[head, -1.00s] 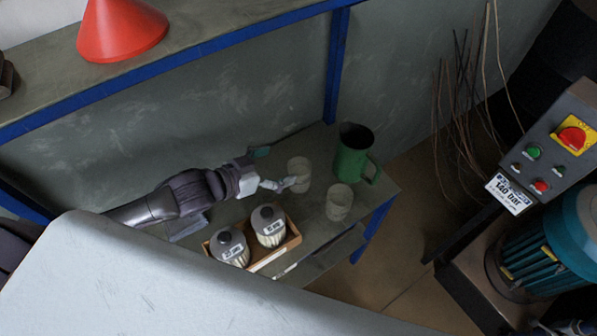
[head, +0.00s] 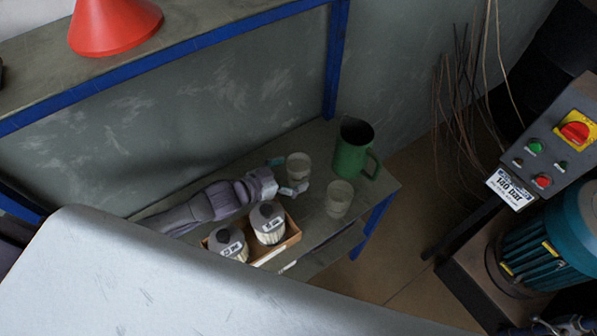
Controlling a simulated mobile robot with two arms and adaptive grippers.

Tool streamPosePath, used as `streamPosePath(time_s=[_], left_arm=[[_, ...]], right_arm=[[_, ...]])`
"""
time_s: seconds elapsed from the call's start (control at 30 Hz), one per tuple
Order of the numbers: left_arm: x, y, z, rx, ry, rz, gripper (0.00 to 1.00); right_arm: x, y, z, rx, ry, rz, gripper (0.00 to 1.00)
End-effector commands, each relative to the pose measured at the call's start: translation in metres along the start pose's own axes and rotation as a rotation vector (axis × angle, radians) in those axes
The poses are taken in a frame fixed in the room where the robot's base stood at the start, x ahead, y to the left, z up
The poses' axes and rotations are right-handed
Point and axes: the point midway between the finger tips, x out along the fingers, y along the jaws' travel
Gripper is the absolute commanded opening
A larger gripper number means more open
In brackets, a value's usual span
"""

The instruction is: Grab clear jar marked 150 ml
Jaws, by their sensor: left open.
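Two clear jars stand on the lower grey shelf. The farther clear jar (head: 298,164) is beside the green jug, and the nearer clear jar (head: 339,199) is closer to the shelf's right end. I cannot read a 150 ml mark on either. My left gripper (head: 285,175) is open and low over the shelf, its fingers pointing right toward the farther jar. One fingertip is at the jar's upper left, the other at its lower left. I cannot tell whether they touch it.
A green jug (head: 350,158) stands just behind the jars. A wooden tray (head: 292,238) holding two labelled filter canisters is right below my left gripper. A pale panel (head: 150,285) covers the foreground. A red cone (head: 115,28) sits on the upper shelf.

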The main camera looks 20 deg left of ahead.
Motion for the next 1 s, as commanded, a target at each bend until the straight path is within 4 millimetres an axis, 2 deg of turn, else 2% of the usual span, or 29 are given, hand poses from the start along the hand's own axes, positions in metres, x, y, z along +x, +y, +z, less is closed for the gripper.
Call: streamPosePath(time_s=[0.1,0.2,0.47,0.83,0.87,1.0], left_arm=[[0.019,0.0,-0.001,0.0,0.002,-0.001,0.95],[0.027,0.0,-0.001,0.0,0.001,0.0,0.95],[0.029,0.0,-0.001,0.001,0.0,0.0,0.95],[0.029,0.0,0.0,0.0,0.0,0.0,0.33],[0.029,0.0,0.0,0.0,0.0,0.0,0.29],[0.029,0.0,-0.001,0.0,0.001,0.0,0.29]], right_arm=[[-0.002,0.0,0.0,-0.001,0.001,0.0,0.4],[-0.002,0.0,-0.001,-0.001,0.001,0.0,0.4],[-0.002,0.0,-0.001,-0.001,0.001,-0.001,0.4],[-0.002,-0.001,-0.001,0.0,0.001,-0.001,0.4],[-0.002,-0.001,-0.001,0.0,0.001,-0.001,0.4],[-0.002,-0.001,-0.001,0.0,0.001,-0.001,0.4]])
